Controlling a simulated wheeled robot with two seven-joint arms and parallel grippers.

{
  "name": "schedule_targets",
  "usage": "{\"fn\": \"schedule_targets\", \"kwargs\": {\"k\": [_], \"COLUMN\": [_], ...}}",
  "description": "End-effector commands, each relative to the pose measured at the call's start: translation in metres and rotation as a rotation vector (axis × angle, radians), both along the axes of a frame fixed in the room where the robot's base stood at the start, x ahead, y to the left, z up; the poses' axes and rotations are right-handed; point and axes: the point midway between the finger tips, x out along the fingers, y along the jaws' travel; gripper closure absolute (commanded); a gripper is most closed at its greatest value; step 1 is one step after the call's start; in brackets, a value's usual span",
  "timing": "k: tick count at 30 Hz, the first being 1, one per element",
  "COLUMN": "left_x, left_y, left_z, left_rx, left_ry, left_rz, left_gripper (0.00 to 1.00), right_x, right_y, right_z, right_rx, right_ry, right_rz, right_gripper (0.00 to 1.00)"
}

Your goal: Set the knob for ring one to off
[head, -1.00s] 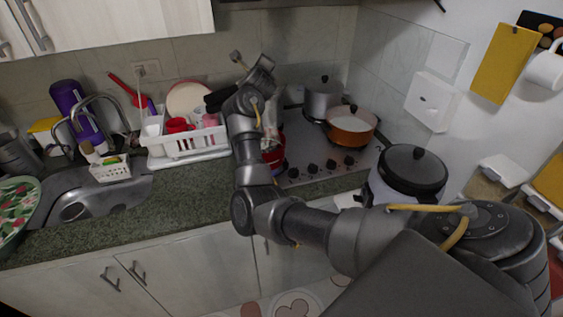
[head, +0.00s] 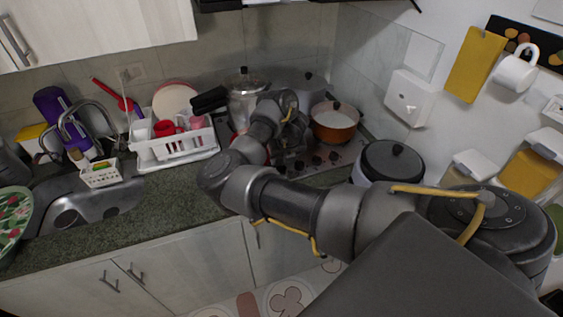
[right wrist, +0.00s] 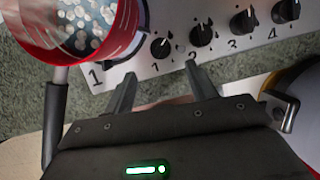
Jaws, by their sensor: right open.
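In the right wrist view a row of black knobs runs along the pale stove front (right wrist: 225,50), numbered 1 to 4 from left to right. The knob for ring one (right wrist: 160,47) is the leftmost, with a small 1 below it. My right gripper (right wrist: 160,72) is open and empty, its two fingers pointing toward this knob and just short of it. The knob's exact turn angle is hard to read. In the head view my right gripper (head: 291,145) is over the stove's front edge, where my arm hides the leftmost knob. My left gripper is out of view.
A red pan (right wrist: 82,25) with clear contents lies close left of the knob. Knob two (right wrist: 202,35) is close on its right. An orange pot (head: 334,122) and a silver pot (head: 247,100) stand on the stove. A lidded cooker (head: 392,163) is to the right.

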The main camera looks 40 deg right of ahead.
Motion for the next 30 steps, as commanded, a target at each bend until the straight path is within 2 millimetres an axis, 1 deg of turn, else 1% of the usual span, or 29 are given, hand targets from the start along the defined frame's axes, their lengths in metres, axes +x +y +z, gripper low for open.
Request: {"fn": "schedule_targets", "kwargs": {"k": [1, 5, 6, 9, 12, 18, 26, 27, 30], "left_x": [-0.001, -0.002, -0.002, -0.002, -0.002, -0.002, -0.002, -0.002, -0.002], "left_y": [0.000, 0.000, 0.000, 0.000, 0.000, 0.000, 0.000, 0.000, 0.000], "left_z": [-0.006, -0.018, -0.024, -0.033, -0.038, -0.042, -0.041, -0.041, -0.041], "left_rx": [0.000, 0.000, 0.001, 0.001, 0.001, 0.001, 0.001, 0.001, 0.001], "left_ry": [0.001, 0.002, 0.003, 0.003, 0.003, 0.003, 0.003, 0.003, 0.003], "left_rz": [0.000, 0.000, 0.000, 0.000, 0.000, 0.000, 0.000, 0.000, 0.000], "left_gripper": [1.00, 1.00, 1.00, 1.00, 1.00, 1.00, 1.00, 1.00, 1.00], "right_x": [0.001, 0.010, 0.013, 0.019, 0.025, 0.029, 0.030, 0.030, 0.030], "right_y": [-0.002, -0.006, -0.008, -0.010, -0.012, -0.014, -0.014, -0.014, -0.014], "right_z": [-0.014, -0.039, -0.047, -0.061, -0.071, -0.081, -0.080, -0.080, -0.080], "right_rx": [-0.002, -0.003, -0.004, -0.003, -0.003, -0.003, -0.002, -0.002, -0.001], "right_ry": [0.008, 0.009, 0.006, 0.006, 0.004, 0.002, 0.001, 0.001, 0.002], "right_rz": [0.004, 0.004, 0.003, 0.003, 0.003, 0.001, -0.001, -0.001, -0.001], "right_gripper": [0.43, 0.43, 0.43, 0.43, 0.43, 0.43, 0.43, 0.46, 0.59]}}
